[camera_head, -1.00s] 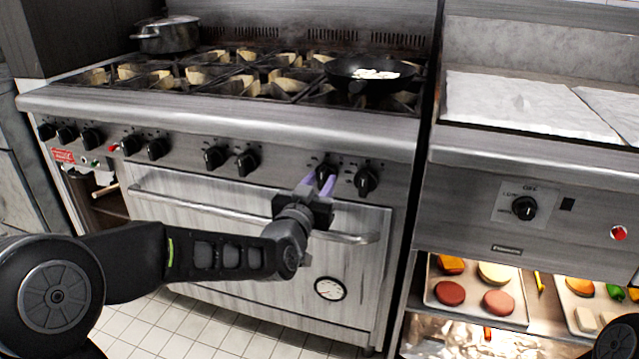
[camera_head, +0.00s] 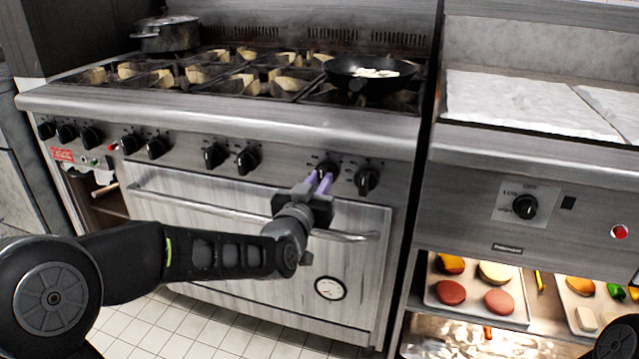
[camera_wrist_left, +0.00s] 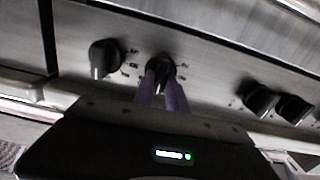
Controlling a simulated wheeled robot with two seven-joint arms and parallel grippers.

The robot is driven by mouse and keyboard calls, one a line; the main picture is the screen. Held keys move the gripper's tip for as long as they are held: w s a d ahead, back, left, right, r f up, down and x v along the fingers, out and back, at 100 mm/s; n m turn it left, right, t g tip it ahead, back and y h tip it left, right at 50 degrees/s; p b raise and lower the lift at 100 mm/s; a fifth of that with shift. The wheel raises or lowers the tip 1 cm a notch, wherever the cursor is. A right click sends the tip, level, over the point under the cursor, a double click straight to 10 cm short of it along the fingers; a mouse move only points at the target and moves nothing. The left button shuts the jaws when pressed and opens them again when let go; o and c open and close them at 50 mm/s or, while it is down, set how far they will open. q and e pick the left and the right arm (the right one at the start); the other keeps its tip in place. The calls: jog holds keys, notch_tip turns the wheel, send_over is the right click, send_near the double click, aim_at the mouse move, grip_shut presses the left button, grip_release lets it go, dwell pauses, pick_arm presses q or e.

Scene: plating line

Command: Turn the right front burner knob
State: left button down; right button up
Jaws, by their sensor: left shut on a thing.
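A row of black burner knobs runs along the steel front panel of the stove (camera_head: 300,130). The rightmost knob (camera_head: 366,180) stands free, and the knob second from the right (camera_head: 327,168) is at my left gripper. My left gripper (camera_head: 322,178), with purple fingers, is shut on that second knob. In the left wrist view, the fingers (camera_wrist_left: 162,82) sit on both sides of this knob (camera_wrist_left: 161,65), partly hiding it. The rightmost knob also shows there (camera_wrist_left: 103,57), apart from the fingers. My right gripper is not in view.
An oven door handle (camera_head: 240,215) runs below the knobs, under my left wrist. A black pan (camera_head: 350,82) with pale food sits on the right burners; a pot (camera_head: 166,36) stands at the back left. A griddle unit with its own knob (camera_head: 524,207) is on the right.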

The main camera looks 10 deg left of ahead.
pick_arm(q)
jog(key=n+b, duration=0.6)
jog(key=shift+a+f, duration=0.1)
jog(key=shift+f, duration=0.15)
jog(key=shift+r+n+b, duration=0.1)
jog(key=shift+n+b, duration=1)
jog(key=shift+b, duration=0.05)
jog(key=c, duration=1.3)
grip_release()
jog(key=shift+c, duration=0.2)
jog(key=shift+r, duration=0.1)
jog(key=s+p, duration=0.1)
jog(key=s, duration=0.6)
jog(key=shift+s+a, duration=0.3)
jog(key=shift+s, duration=0.1)
